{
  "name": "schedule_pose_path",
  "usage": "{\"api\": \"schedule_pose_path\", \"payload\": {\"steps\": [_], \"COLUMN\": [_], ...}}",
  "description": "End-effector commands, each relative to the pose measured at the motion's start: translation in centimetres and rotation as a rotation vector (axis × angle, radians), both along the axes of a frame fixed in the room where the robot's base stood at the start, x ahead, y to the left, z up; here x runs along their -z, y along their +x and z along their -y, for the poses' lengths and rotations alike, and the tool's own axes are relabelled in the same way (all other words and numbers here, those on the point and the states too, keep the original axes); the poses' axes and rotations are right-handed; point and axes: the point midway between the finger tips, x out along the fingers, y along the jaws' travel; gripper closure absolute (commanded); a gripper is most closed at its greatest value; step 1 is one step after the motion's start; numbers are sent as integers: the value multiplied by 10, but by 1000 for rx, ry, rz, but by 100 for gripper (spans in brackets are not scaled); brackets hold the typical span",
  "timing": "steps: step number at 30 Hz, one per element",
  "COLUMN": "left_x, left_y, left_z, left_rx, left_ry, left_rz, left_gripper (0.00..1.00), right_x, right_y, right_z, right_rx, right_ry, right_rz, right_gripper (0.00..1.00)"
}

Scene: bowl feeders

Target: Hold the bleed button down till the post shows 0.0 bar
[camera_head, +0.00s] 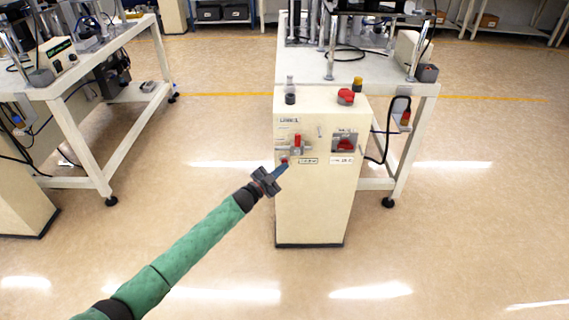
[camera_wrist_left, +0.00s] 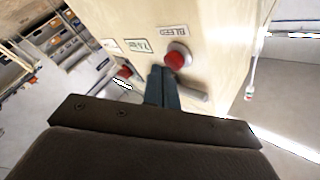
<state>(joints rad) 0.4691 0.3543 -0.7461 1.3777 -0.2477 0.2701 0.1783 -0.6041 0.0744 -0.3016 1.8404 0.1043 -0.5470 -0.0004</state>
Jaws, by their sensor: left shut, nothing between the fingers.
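The cream post (camera_head: 312,205) stands at the end of the right-hand bench. A small red button (camera_head: 284,161) sits low on the left of its front face, just by my left fingertips. In the left wrist view a round red button (camera_wrist_left: 178,58) on a light collar is close beside the fingertips, below a small label (camera_wrist_left: 173,31). My left gripper (camera_head: 286,166) is shut and empty, pointing at the post; it also shows in the left wrist view (camera_wrist_left: 162,74). I cannot tell whether it touches the button. No pressure figure is readable. My right gripper is out of view.
A red mushroom-shaped part (camera_head: 346,97) is on the post's top. A grey lever (camera_wrist_left: 194,93) is close to my fingers. The floor in front is clear.

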Motion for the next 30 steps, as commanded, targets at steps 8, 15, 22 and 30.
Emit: {"api": "schedule_pose_path", "payload": {"steps": [8, 15, 22, 30], "left_x": [0, 0, 0, 0], "left_y": [3, 5, 8, 8], "left_z": [0, 0, 0, 0], "left_rx": [0, 0, -1, -1], "left_ry": [0, 0, 1, 1], "left_rz": [0, 0, -1, -1], "left_gripper": [100, 100, 100, 100], "right_x": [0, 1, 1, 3], "right_y": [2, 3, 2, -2], "right_z": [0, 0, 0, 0], "right_rx": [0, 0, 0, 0], "right_ry": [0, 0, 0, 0], "right_rz": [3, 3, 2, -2], "right_gripper": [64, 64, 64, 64]}}
